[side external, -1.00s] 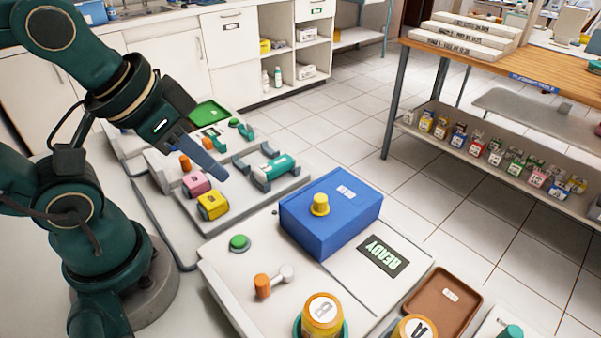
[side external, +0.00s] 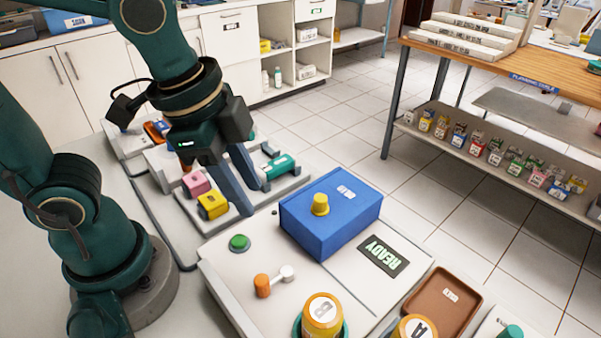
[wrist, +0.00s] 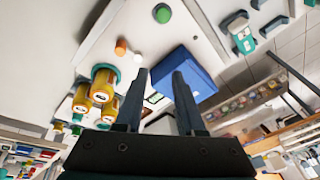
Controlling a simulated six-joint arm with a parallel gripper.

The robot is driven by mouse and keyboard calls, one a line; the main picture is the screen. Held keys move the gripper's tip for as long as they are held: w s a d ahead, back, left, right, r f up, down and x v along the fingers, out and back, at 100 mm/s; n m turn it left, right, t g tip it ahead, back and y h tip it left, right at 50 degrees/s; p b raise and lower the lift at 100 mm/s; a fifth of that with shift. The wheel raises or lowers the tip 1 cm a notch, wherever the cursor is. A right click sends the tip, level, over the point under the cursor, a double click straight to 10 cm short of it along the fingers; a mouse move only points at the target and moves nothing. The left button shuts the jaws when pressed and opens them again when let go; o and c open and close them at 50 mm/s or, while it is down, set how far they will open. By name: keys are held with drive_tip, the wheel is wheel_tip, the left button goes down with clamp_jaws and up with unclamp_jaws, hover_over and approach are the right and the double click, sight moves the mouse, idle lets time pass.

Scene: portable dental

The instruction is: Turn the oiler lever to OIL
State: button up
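A lever with an orange knob (side external: 262,286) and a white end (side external: 287,272) lies on the pale panel. No readable label shows beside it, so I cannot tell its setting. Its orange knob (wrist: 120,46) and white end (wrist: 137,57) also show in the wrist view. A blue box (side external: 330,215) with a yellow knob (side external: 320,204) stands behind it on the panel; its label is unreadable. My gripper (side external: 250,200) is open and empty, above the tray edge left of the blue box, apart from the lever. In the wrist view my gripper (wrist: 158,80) shows two separated fingers.
A green button (side external: 239,243) and a READY display (side external: 382,256) are on the panel. Orange containers B (side external: 322,315) and A (side external: 415,328) stand in front, by a brown tray (side external: 442,298). Pink (side external: 197,183) and yellow blocks (side external: 212,206) sit on the neighbouring tray.

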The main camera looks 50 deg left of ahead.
sight(261, 279)
drive_tip(key=d+f+m+g, duration=0.1)
drive_tip(key=s+d+f+m+g, duration=0.1)
drive_tip(key=d+f+m, duration=0.1)
drive_tip(key=s+d+f+m, duration=0.1)
drive_tip(key=d, duration=0.1)
drive_tip(key=shift+d+f+m+g+y, duration=0.1)
drive_tip(key=shift+f+m+g+y, duration=0.2)
drive_tip(key=shift+m+g+y, duration=0.1)
drive_tip(key=shift+s+d+f, duration=0.15)
drive_tip(key=shift+s+f, duration=0.2)
drive_tip(key=shift+f, duration=2.45)
clamp_jaws()
